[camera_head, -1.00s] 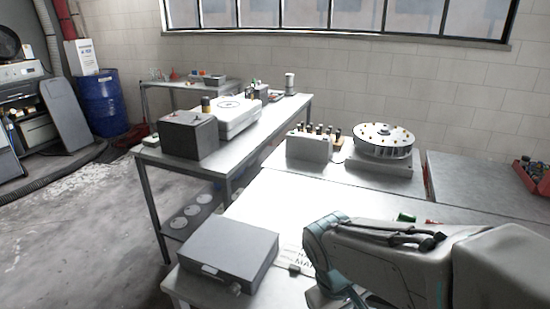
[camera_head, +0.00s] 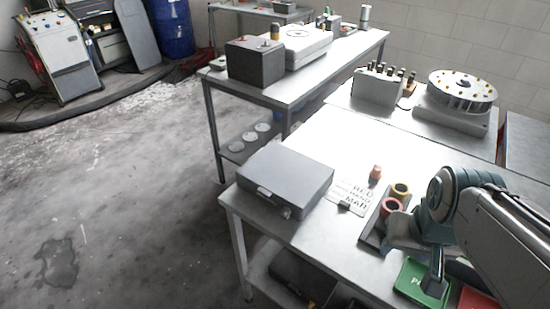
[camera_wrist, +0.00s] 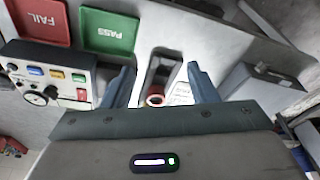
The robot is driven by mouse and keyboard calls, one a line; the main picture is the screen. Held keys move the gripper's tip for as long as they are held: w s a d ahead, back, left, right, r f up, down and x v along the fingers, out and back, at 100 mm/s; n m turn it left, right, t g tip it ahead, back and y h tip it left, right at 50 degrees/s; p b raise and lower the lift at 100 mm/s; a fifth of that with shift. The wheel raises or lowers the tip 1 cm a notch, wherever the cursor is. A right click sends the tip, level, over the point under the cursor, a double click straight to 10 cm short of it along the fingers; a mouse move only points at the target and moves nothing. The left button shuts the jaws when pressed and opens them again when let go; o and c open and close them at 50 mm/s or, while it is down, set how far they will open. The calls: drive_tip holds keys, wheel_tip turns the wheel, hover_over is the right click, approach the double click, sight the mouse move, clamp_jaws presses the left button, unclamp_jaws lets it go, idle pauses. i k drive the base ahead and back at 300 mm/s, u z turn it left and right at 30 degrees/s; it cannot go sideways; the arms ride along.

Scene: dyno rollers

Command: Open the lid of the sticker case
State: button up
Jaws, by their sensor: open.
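The sticker case, a flat grey box (camera_head: 285,175), lies at the near left corner of the light workbench in the head view. Its lid is shut, with a pale latch on the front face and a small knob near the front right corner. In the wrist view the case (camera_wrist: 258,92) is at the right, outside my fingers. My gripper (camera_wrist: 160,85) is open and empty, its two blue-grey fingers spread. A dark tray with a red-ringed cup shows between them, but I cannot tell the depth. In the head view my arm is to the right of the case, well apart.
A printed card (camera_head: 350,197) and a dark holder with coloured cups (camera_head: 398,190) lie between case and arm. Green PASS (camera_wrist: 108,33) and red FAIL (camera_wrist: 40,20) trays and a control box (camera_wrist: 50,75) are left in the wrist view. A roller drum (camera_head: 462,88) stands behind.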

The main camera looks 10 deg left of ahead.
sight(280, 171)
drive_tip(key=u, duration=0.2)
drive_tip(key=k, duration=0.3)
drive_tip(key=u, duration=0.85)
drive_tip(key=i, duration=0.5)
